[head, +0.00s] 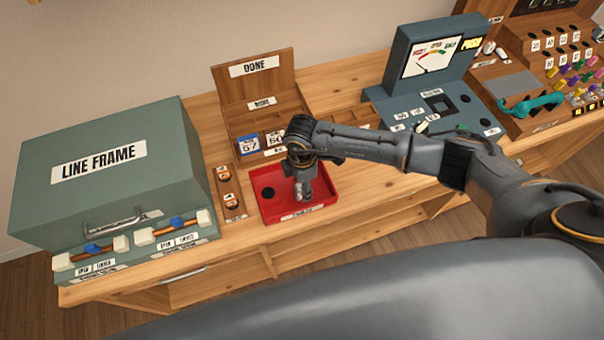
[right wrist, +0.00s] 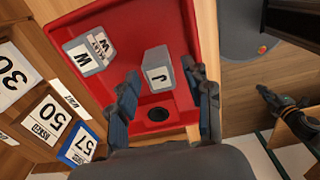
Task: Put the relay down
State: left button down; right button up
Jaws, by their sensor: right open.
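A grey block marked J (right wrist: 158,78) stands in the red tray (head: 275,206), whose floor also shows in the right wrist view (right wrist: 122,27). No label in view names a relay, and this block is the thing between my fingers. My right gripper (head: 303,199) is low over the tray. In the right wrist view its open fingers (right wrist: 163,82) lie on either side of the J block, with gaps showing. The gripper hides most of the block in the head view. A dark hand-like part (right wrist: 285,103), probably my left gripper, shows small in the right wrist view.
The wooden DONE rack (head: 252,70) with number cards stands behind. The green LINE FRAME box (head: 110,160) is left, the meter panel (head: 432,65) right.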

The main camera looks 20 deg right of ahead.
notch_tip(320, 180, up, 12)
jog(key=b, duration=0.3)
jog(key=shift+f, duration=0.25)
